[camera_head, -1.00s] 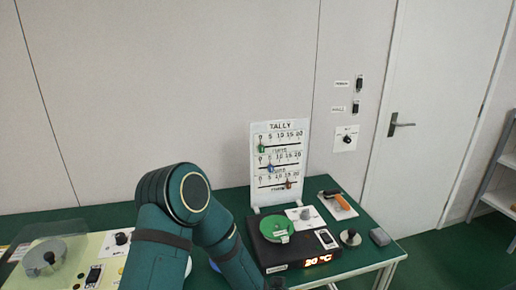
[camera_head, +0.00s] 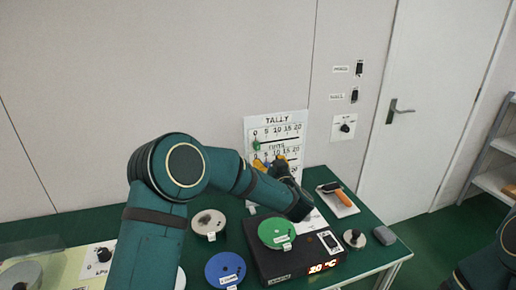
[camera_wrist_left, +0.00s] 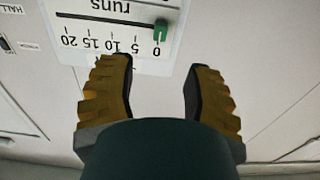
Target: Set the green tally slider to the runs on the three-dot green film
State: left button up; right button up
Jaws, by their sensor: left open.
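The white tally board (camera_head: 300,122) stands upright at the back of the table. The green slider (camera_head: 257,145) is on its top row, at the 0 end. In the left wrist view the board is upside down, and the green slider (camera_wrist_left: 160,31) sits by the 0. My left gripper (camera_head: 270,163) is open and empty in front of the board. In the wrist view its yellow fingers (camera_wrist_left: 158,80) are apart, with the slider beyond their gap, not between them. A green disc (camera_head: 273,230) with a white label lies on the black unit; its dots are too small to make out.
The black unit (camera_head: 287,264) has a lit red display. A blue disc (camera_head: 225,268) and a grey disc (camera_head: 208,222) lie to its left. An orange-handled tool (camera_head: 337,190) lies on a white plate to the right. My left forearm crosses in front of the board's lower rows.

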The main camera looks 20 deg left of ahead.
aim_at(258, 147)
pick_arm(q)
jog(key=x, duration=1)
jog(key=shift+w+a+b, duration=0.15)
jog(key=shift+b, duration=0.25)
jog(key=shift+c, duration=0.4)
grip_shut()
